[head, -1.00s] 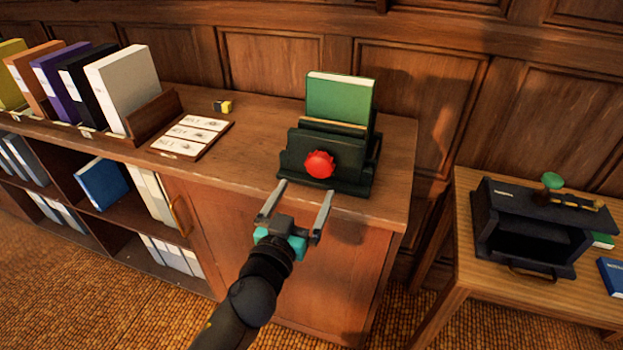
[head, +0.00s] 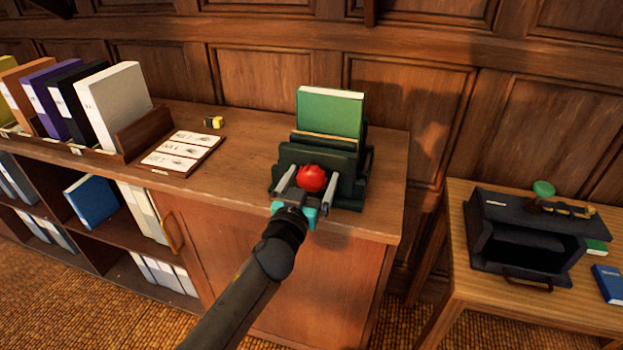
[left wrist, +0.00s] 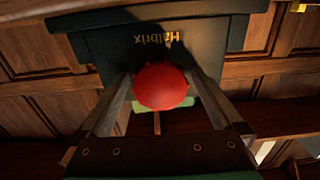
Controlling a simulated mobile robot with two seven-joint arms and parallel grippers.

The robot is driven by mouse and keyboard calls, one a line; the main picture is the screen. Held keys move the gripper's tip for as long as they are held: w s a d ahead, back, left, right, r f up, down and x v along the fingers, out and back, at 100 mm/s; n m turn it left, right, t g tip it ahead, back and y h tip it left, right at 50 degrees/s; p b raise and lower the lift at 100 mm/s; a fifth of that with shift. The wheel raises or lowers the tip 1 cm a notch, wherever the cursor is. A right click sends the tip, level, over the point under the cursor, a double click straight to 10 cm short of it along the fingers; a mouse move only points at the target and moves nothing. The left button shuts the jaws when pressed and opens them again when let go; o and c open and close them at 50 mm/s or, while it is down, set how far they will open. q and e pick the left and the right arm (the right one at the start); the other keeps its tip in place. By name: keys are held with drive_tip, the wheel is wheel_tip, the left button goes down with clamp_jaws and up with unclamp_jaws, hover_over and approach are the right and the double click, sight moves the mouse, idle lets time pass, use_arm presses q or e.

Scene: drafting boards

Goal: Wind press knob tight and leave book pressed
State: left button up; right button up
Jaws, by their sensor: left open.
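The red press knob (head: 312,178) is on the front of the dark green book press (head: 345,192) on the wooden cabinet. A green book (head: 330,112) stands upright in the press, its upper part showing above the plates. My left gripper (head: 309,182) is open at the front of the press, with one finger on each side of the knob. In the left wrist view the knob (left wrist: 161,86) lies between the two spread fingers, with a gap visible beside it; whether either finger touches it I cannot tell. My right gripper is not in view.
Left of the press, a card board (head: 181,151) and a small yellow-black object (head: 214,122) lie on the cabinet top (head: 245,155). Upright binders (head: 112,105) stand further left. A side table (head: 455,240) at right bears a dark box-like device (head: 525,240).

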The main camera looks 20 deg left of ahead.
use_arm(q)
drive_tip(key=n, duration=0.3)
drive_tip(key=n+p, duration=0.1)
drive_tip(key=n, duration=0.3)
drive_tip(key=shift+r, duration=0.1)
drive_tip(key=n+p, duration=0.2)
drive_tip(key=n, duration=0.4)
drive_tip(key=n+p, duration=0.1)
drive_tip(key=n, duration=0.1)
drive_tip(key=shift+n, duration=1.5)
drive_tip(key=shift+c, duration=0.4)
